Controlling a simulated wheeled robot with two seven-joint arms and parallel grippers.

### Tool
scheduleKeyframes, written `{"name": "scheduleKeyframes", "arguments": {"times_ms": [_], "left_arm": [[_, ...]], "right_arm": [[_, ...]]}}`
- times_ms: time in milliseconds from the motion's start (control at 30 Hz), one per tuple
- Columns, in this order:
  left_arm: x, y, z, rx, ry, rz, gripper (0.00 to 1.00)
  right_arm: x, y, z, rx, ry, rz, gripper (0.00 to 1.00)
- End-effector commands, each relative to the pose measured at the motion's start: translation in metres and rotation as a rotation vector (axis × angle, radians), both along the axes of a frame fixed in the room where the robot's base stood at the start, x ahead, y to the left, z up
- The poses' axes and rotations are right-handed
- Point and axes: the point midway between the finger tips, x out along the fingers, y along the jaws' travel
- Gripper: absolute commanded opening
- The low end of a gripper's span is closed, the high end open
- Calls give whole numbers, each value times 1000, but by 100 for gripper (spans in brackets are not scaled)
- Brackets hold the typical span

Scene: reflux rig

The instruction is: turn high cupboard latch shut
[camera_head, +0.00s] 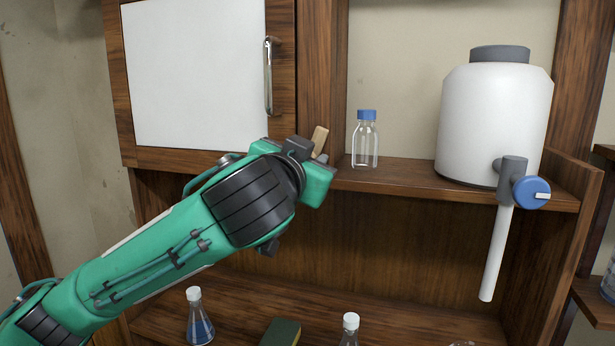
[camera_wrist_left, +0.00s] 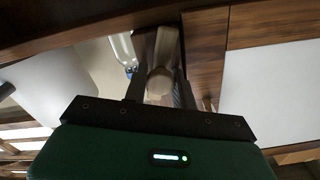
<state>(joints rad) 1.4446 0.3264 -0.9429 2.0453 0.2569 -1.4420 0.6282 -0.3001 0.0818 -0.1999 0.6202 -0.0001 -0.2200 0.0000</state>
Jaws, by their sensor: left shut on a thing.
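The high cupboard door (camera_head: 195,75) has a white panel in a wooden frame and a metal handle (camera_head: 268,78). It looks closed. The wooden latch (camera_head: 320,141) shows beside the door's lower right corner, its visible end pointing up and leaning slightly right; the rest is hidden behind my left gripper (camera_head: 312,158). In the left wrist view the latch (camera_wrist_left: 164,60) sits between the two dark fingers of my left gripper (camera_wrist_left: 161,82), which is shut on it. My right gripper is not in view.
A clear bottle with a blue cap (camera_head: 365,142) stands on the shelf (camera_head: 420,180) just right of my gripper. A large white tank (camera_head: 490,120) with a blue tap (camera_head: 531,192) stands further right. A flask (camera_head: 199,322) and a green block (camera_head: 281,332) are below.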

Motion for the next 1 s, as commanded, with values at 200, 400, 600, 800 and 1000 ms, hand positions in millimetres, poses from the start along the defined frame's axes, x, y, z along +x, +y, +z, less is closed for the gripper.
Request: {"name": "scheduleKeyframes", "arguments": {"times_ms": [200,400,600,800,1000], "left_arm": [[0,-1,-2,190,-59,0,4],[0,-1,-2,373,-119,0,4],[0,-1,-2,554,-178,1,4],[0,-2,-3,735,-236,0,4],[-1,-2,-3,900,-290,0,4]], "right_arm": [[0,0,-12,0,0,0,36],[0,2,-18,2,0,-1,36],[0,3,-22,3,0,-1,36],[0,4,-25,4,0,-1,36],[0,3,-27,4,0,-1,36]]}}
